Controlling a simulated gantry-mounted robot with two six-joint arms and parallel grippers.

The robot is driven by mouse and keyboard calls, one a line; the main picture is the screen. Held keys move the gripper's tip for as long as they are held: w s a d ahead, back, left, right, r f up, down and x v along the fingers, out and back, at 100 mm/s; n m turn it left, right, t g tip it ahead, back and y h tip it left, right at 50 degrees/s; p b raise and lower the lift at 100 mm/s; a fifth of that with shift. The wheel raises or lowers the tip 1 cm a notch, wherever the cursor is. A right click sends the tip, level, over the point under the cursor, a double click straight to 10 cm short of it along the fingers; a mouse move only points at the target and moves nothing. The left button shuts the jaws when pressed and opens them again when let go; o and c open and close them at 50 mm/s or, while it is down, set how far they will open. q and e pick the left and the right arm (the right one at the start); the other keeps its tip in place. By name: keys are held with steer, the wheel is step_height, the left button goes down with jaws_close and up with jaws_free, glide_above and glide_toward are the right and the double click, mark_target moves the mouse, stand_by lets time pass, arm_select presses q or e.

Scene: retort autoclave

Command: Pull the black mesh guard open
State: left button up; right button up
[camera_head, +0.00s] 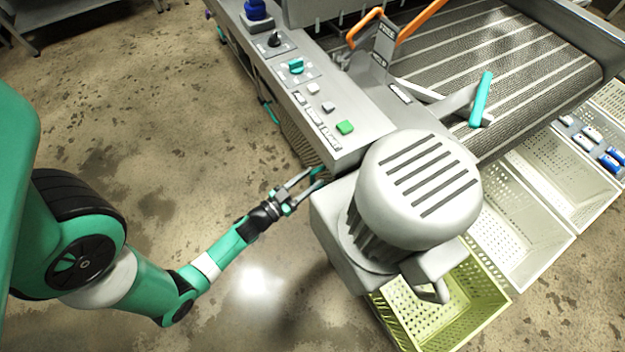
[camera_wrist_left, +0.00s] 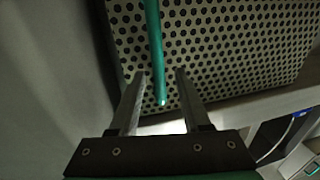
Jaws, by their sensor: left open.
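The mesh guard (camera_wrist_left: 225,45) is a panel with rows of dark round holes, filling the upper part of the left wrist view. A green bar handle (camera_wrist_left: 154,45) runs down across it, with its lower end between my fingers. In the head view a narrow strip of the guard (camera_head: 297,143) shows below the machine's control panel; the rest is hidden. My left gripper (camera_head: 310,181) is at the machine's side, by the lower end of the panel. In the wrist view the left gripper (camera_wrist_left: 161,76) is open, one finger on each side of the handle. Contact cannot be told. My right gripper is not visible.
The control panel (camera_head: 317,107) with knobs and a green button overhangs the guard. A large grey motor housing (camera_head: 408,190) stands close to the gripper's right. A mesh conveyor (camera_head: 490,50) and several crates (camera_head: 528,217) lie farther right. The floor left of the machine is clear.

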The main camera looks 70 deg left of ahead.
arm_select(q)
steer(key=shift+w+a, duration=0.15)
steer(key=shift+w, duration=0.35)
jaws_close()
stand_by(1.1)
